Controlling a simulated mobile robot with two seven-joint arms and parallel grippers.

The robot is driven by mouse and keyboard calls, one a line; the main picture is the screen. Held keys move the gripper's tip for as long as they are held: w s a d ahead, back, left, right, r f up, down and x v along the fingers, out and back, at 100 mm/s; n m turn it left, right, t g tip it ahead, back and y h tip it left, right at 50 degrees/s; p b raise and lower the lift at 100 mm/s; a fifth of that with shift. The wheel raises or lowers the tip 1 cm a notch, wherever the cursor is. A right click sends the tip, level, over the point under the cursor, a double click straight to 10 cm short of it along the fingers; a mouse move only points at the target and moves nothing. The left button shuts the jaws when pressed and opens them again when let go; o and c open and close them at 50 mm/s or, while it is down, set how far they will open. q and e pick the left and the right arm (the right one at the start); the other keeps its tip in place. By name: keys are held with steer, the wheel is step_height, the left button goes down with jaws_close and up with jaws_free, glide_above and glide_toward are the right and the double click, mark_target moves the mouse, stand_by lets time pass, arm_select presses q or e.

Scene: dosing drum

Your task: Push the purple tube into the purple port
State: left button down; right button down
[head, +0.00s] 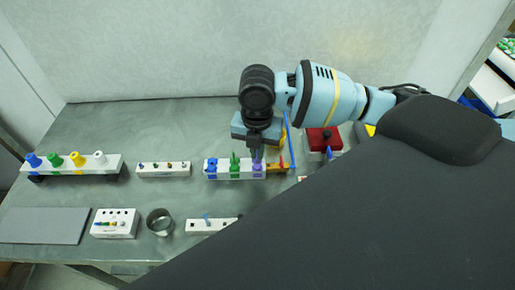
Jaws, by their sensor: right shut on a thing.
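A white block holds a row of coloured ports: blue (211,168), green (234,169) and the purple port (258,170) at its right end. My right gripper (257,152) points down right above the purple port. It is shut on a thin thing, which looks like the purple tube; the fingers hide most of it. I cannot tell how deep its lower end sits in the port. My left gripper is not in view.
A rack with blue, yellow, green and white knobs (76,159) stands at left. Small white blocks (164,169) (114,223), a metal cup (160,222) and a grey mat (44,225) lie around. A red box (324,139) stands right of the gripper.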

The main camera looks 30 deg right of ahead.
steer(key=shift+f, duration=1.1)
steer(key=c, duration=1.5)
jaws_free()
steer(key=shift+r, duration=0.1)
steer(key=shift+r, duration=3.9)
